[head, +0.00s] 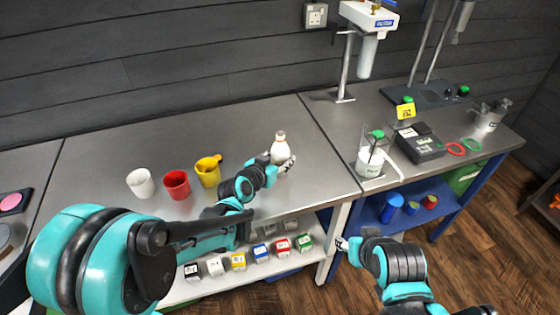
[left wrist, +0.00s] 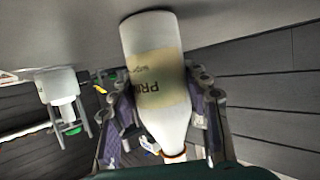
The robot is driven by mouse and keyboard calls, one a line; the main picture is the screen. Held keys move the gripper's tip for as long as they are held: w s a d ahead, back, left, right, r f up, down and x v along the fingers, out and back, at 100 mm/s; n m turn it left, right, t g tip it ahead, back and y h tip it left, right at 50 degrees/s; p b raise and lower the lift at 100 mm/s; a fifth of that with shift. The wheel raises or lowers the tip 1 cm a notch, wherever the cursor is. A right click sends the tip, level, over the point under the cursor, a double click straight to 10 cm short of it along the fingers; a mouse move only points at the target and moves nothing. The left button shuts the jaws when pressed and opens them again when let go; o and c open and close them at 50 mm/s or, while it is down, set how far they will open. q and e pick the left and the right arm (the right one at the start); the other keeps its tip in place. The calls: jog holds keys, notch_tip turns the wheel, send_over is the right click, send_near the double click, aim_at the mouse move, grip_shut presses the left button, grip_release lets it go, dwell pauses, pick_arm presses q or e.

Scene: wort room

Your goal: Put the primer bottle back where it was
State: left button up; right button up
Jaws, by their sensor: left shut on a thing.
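The primer bottle (head: 280,147) is white with a pale label and a narrow neck. In the head view it is upright over the grey steel bench, near the seam between two bench sections. My left gripper (head: 277,164) is shut around its body. In the left wrist view the bottle (left wrist: 152,50) sits between the two fingers, its label partly reading "PR". Its base is close to the bench top; I cannot tell whether it touches. My right gripper (head: 343,244) is low in front of the bench, away from the bottle, and its opening is unclear.
White (head: 140,183), red (head: 176,184) and yellow (head: 208,171) cups stand left of the bottle. A white beaker with a green-topped item (head: 372,160) stands to the right, beside a dark device (head: 420,146). Small boxes (head: 238,261) line the lower shelf. The bench behind the bottle is clear.

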pick_arm(q)
jog(key=shift+r, duration=0.1)
jog(key=shift+f, duration=0.2)
jog(key=o, duration=1.3)
jog(key=shift+r, duration=0.1)
jog(key=shift+s+a+r, duration=0.1)
jog(key=shift+s+r, duration=0.1)
jog(key=shift+r, duration=0.05)
jog(key=s+a+r+n+g+y+p, duration=0.1)
jog(key=s+a+y, duration=0.1)
jog(key=s+a, duration=0.4)
jog(key=s+a+r+n+g+y+p, duration=0.1)
jog(key=s+a, duration=0.4)
jog(key=s, duration=0.7)
jog(key=s+a+r+n+g+y+p, duration=0.1)
jog(key=s+a+n+g+y+p, duration=0.1)
jog(key=s+a, duration=0.4)
jog(key=shift+s+a+r+n+g+y, duration=0.15)
jog(key=shift+s+n+g+y, duration=0.2)
jog(key=shift+s, duration=0.65)
jog(key=shift+s+a+n+g+y, duration=0.15)
jog(key=shift+s+n+g+y, duration=0.15)
jog(key=shift+s, duration=0.65)
